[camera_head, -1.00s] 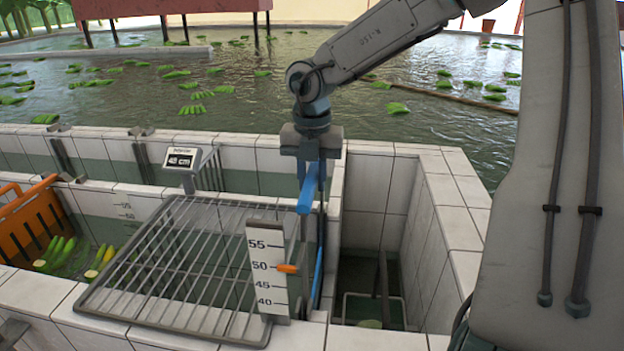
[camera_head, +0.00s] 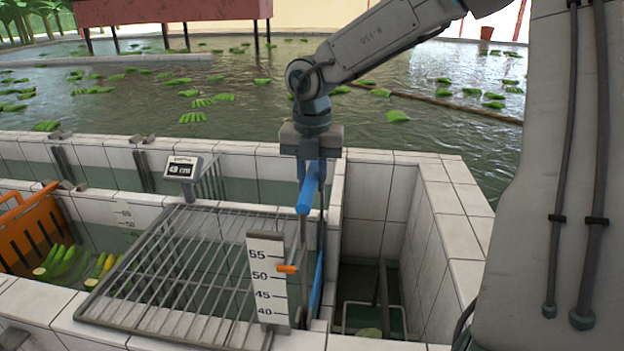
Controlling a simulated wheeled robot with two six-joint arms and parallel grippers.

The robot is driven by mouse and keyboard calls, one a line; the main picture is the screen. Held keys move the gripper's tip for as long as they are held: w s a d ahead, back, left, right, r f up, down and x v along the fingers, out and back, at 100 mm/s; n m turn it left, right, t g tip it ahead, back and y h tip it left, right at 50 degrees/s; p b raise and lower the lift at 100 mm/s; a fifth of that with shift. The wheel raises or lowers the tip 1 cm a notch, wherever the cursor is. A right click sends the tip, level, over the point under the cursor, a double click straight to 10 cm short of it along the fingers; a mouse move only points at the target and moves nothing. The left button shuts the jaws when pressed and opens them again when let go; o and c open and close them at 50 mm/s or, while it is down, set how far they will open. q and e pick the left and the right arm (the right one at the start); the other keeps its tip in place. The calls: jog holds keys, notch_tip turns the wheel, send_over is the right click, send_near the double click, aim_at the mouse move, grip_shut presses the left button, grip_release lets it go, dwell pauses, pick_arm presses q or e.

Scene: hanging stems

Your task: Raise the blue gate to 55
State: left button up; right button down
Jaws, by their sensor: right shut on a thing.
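The blue gate shows its top bar (camera_head: 307,190) and a blue edge (camera_head: 317,285) below it, in a slot between two tiled channels. My right gripper (camera_head: 311,160) points down from above and is shut on the blue gate at the far end of its bar. A white scale board (camera_head: 267,290) marked 40 to 55 stands in front. An orange pointer (camera_head: 287,268) on it sits a little above the 50 mark. A small display (camera_head: 182,168) shows a number in the forties in cm; its last digit is unclear. My left gripper is not in view.
A metal grate (camera_head: 165,270) covers the channel left of the gate. A tiled pit (camera_head: 370,270) lies right of the gate. A large pool with floating bananas lies behind.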

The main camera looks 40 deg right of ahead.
jog(key=shift+r, duration=0.85)
jog(key=shift+f, duration=0.1)
dwell(0.4)
grip_release()
dwell(0.5)
jog(key=shift+r+p, duration=0.35)
jog(key=shift+p, duration=0.05)
notch_tip(320, 180, up, 5)
jog(key=shift+r+p, duration=0.1)
jog(key=shift+p, duration=1.1)
notch_tip(320, 180, up, 5)
jog(key=p, duration=0.5)
